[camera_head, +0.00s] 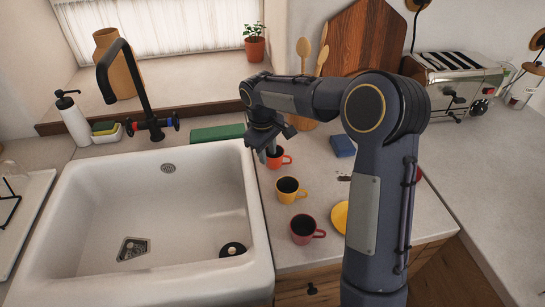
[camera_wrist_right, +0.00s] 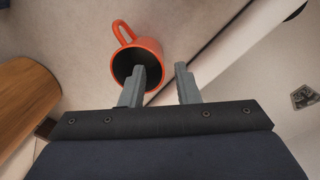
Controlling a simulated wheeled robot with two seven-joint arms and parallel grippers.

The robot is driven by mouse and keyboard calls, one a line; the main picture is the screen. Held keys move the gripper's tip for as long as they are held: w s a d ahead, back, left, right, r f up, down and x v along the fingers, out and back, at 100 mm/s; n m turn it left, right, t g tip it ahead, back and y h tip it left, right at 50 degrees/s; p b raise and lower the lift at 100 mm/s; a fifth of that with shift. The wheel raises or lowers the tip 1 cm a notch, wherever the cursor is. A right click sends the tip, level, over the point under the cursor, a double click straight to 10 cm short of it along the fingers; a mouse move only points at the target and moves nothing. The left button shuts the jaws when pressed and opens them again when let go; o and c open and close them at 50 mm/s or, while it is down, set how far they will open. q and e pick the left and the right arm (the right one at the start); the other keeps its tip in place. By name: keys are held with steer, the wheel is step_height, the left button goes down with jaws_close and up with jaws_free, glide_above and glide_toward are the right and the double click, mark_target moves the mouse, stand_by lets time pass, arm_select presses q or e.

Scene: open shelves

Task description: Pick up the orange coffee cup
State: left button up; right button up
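The orange coffee cup (camera_head: 277,160) stands on the counter just right of the sink, at the back of a row of cups. My right gripper (camera_head: 266,152) is above it, pointing down. In the right wrist view the orange cup (camera_wrist_right: 136,62) shows its dark inside and its handle. The right gripper (camera_wrist_right: 162,75) is open there, with one finger over the cup's opening and the other beyond its rim on the sink side. Contact with the cup cannot be told. My left gripper is not in view.
A yellow cup (camera_head: 288,190) and a dark red cup (camera_head: 304,229) stand nearer on the counter. A yellow plate (camera_head: 340,217) is partly behind my right arm. The white sink (camera_head: 262,240) is at left. A toaster (camera_head: 455,80) stands at the back right.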

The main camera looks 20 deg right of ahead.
mark_target(268, 159)
steer(key=f, duration=0.4)
steer(key=shift+w+d, duration=0.1)
steer(key=shift+d, duration=0.1)
jaws_close()
